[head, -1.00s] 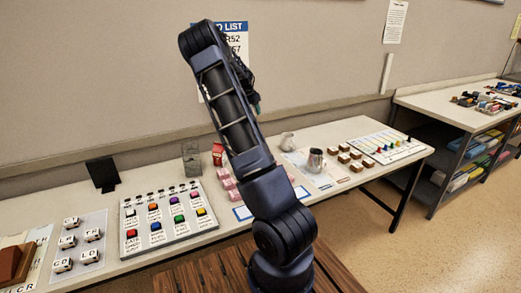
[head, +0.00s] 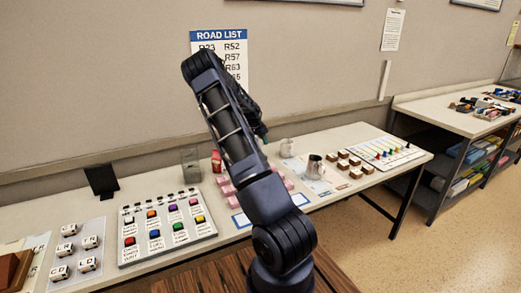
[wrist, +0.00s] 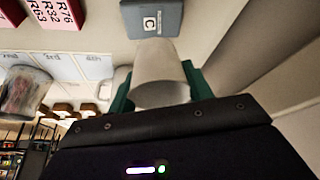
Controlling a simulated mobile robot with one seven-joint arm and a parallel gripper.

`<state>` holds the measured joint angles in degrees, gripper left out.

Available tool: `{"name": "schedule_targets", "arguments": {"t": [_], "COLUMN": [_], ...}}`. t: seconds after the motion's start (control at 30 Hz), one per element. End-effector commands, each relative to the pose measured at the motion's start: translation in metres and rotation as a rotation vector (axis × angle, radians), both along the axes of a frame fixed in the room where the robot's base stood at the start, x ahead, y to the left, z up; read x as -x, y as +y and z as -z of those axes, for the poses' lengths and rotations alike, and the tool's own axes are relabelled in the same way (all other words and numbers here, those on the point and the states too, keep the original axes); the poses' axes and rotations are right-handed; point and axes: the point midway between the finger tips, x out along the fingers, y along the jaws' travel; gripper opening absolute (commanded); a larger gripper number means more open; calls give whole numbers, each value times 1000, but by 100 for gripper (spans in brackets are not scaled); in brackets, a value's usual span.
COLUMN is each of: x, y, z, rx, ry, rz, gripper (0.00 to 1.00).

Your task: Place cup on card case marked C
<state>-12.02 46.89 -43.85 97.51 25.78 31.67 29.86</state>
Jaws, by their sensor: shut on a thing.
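A pale, plain cup (wrist: 160,72) is held between the green fingers of my gripper (wrist: 158,90) in the wrist view. The gripper is shut on it. A blue-grey card case marked C (wrist: 150,20) is at the top of the wrist view, just beyond the cup's far end, which seems to overlap its lower edge there. I cannot tell whether they touch. In the head view my arm hides the cup, the case and most of the gripper.
Red card cases with road numbers (wrist: 55,12) lie left of the C case in the wrist view. A metal jug (head: 315,167), a pale jug (head: 287,148), pink blocks (head: 228,188) and a button panel (head: 166,228) stand on the long table. A road list poster (head: 219,36) hangs behind.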

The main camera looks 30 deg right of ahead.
Motion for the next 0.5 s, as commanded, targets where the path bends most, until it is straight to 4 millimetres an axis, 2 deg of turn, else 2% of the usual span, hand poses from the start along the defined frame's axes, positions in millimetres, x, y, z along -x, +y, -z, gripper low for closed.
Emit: {"name": "schedule_targets", "arguments": {"t": [0.1, 0.27, 0.5], "x": [0, 0, 0], "y": [0, 0, 0], "z": [12, 19, 49], "rx": [-1, 0, 0], "ry": [0, 0, 2], "rz": [0, 0, 0], "gripper": [29, 29, 29]}}
